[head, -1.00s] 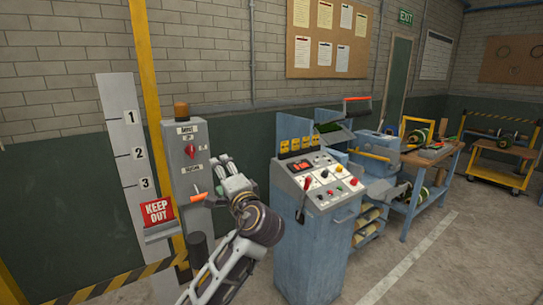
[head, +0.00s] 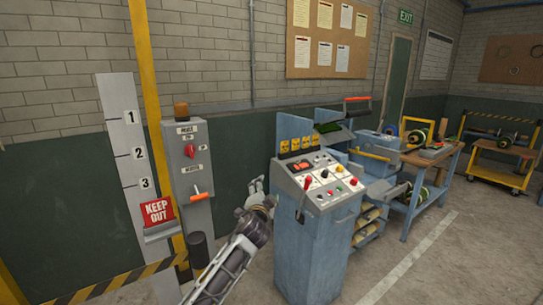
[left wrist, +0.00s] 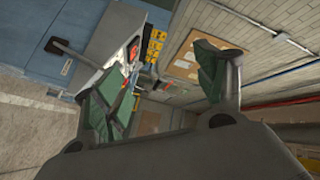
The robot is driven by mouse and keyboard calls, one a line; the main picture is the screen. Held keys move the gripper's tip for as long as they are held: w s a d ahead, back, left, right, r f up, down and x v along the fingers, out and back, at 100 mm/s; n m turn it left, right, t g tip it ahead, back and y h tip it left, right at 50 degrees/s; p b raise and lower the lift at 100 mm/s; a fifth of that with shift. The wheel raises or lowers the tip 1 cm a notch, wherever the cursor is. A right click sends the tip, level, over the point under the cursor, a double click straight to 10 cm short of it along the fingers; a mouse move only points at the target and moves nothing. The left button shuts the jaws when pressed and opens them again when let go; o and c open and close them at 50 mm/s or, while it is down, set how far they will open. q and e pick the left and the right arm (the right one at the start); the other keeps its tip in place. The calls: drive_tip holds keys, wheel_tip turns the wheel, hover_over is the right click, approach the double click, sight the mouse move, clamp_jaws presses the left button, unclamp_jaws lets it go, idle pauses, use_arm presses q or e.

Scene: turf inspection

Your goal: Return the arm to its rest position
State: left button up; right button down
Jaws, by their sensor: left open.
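My left gripper (head: 256,190) is in the lower middle of the head view, just left of the blue control console (head: 322,240). In the left wrist view its two green-padded fingers (left wrist: 160,95) are spread wide with nothing between them. The grey switch post (head: 188,160) with its red knob and orange-gripped handle (head: 201,196) stands to the left of the gripper, clear of it. The console's panel also shows in the left wrist view (left wrist: 100,65), beyond one finger. My right gripper is in neither view.
A red keep-out sign (head: 157,211) and a numbered board (head: 128,160) stand at the left beside a yellow post. A workbench (head: 432,172) stands behind the console, and a yellow cart (head: 497,165) is farther right. The floor at the lower right is clear.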

use_arm(q)
drive_tip(key=w+a+f+n+g+h, duration=0.1)
drive_tip(key=a+f+n+g, duration=0.15)
drive_tip(key=f, duration=1.05)
drive_tip(key=w+a+f+n+g, duration=0.1)
drive_tip(key=a+f, duration=0.3)
drive_tip(key=f, duration=0.9)
drive_tip(key=s+a+f+n+g, duration=0.1)
drive_tip(key=s+a+f, duration=0.3)
drive_tip(key=f, duration=0.5)
drive_tip(key=s+a+f+n+g+y, duration=0.15)
drive_tip(key=s+f, duration=0.35)
drive_tip(key=f, duration=0.5)
drive_tip(key=s+a+f+n+g, duration=0.15)
drive_tip(key=s+a+f, duration=0.3)
drive_tip(key=f, duration=0.45)
drive_tip(key=s+a+f+n+g+y, duration=0.1)
drive_tip(key=s+a+f+g, duration=0.25)
drive_tip(key=s+f, duration=0.8)
drive_tip(key=s+a+f+n+g, duration=0.15)
drive_tip(key=s+a+f, duration=0.25)
drive_tip(key=s+f, duration=0.75)
drive_tip(key=s+a+f+g, duration=0.1)
drive_tip(key=s+f+g, duration=0.1)
drive_tip(key=s, duration=1.6)
drive_tip(key=s+f+g, duration=0.2)
drive_tip(key=s, duration=1.6)
drive_tip(key=shift+a+f, duration=0.15)
drive_tip(key=shift+a, duration=0.2)
drive_tip(key=shift+y, duration=0.25)
